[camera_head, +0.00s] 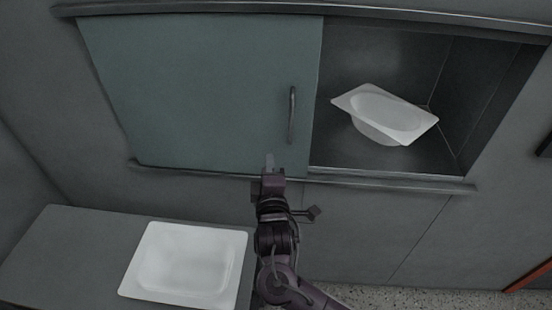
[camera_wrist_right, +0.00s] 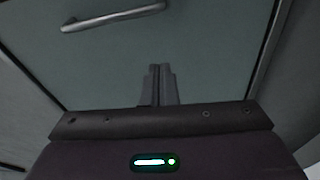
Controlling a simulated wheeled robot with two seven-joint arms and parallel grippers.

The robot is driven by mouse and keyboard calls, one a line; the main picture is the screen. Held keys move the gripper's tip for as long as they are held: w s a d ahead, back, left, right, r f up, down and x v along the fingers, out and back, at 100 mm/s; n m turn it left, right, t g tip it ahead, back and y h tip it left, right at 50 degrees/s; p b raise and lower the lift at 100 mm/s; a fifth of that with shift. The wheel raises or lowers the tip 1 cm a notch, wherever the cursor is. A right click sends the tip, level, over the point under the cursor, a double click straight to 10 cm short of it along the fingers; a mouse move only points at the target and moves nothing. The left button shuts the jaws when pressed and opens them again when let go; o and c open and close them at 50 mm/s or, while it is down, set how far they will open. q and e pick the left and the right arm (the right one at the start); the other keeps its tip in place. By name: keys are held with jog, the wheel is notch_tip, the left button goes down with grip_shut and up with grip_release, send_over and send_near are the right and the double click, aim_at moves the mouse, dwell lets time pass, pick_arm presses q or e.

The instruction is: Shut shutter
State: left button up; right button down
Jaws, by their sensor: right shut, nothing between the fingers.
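The shutter (camera_head: 205,95) is a grey-green sliding panel with a vertical bar handle (camera_head: 292,115) near its right edge. It covers the left and middle of the wall recess; the right part of the recess (camera_head: 390,65) is open. My right gripper (camera_head: 270,162) is shut and empty, in front of the panel's lower part, below and left of the handle. In the right wrist view the closed fingers (camera_wrist_right: 157,84) point at the panel, and the handle (camera_wrist_right: 112,17) shows at the upper left. I cannot tell whether the fingertips touch the panel. My left gripper is not in view.
A white tub shell (camera_head: 388,115) sits tilted inside the open part of the recess. Another white tub shell (camera_head: 187,262) lies on a grey counter (camera_head: 62,240) at the lower left. Rails run above and below (camera_head: 400,183) the shutter.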

aim_at(282, 132)
jog(key=w, duration=0.2)
jog(key=w+p, duration=0.1)
jog(key=w, duration=0.4)
jog(key=shift+w+a+r, duration=0.2)
jog(key=shift+w+r, duration=0.05)
jog(key=shift+w, duration=0.05)
jog(key=d, duration=0.1)
jog(key=d+p, duration=0.2)
jog(key=shift+s+f, duration=0.15)
jog(key=shift+f, duration=0.1)
jog(key=shift+s+d+p, duration=0.25)
jog(key=shift+d+p, duration=0.15)
jog(key=shift+d, duration=0.1)
jog(key=shift+a+f, duration=0.1)
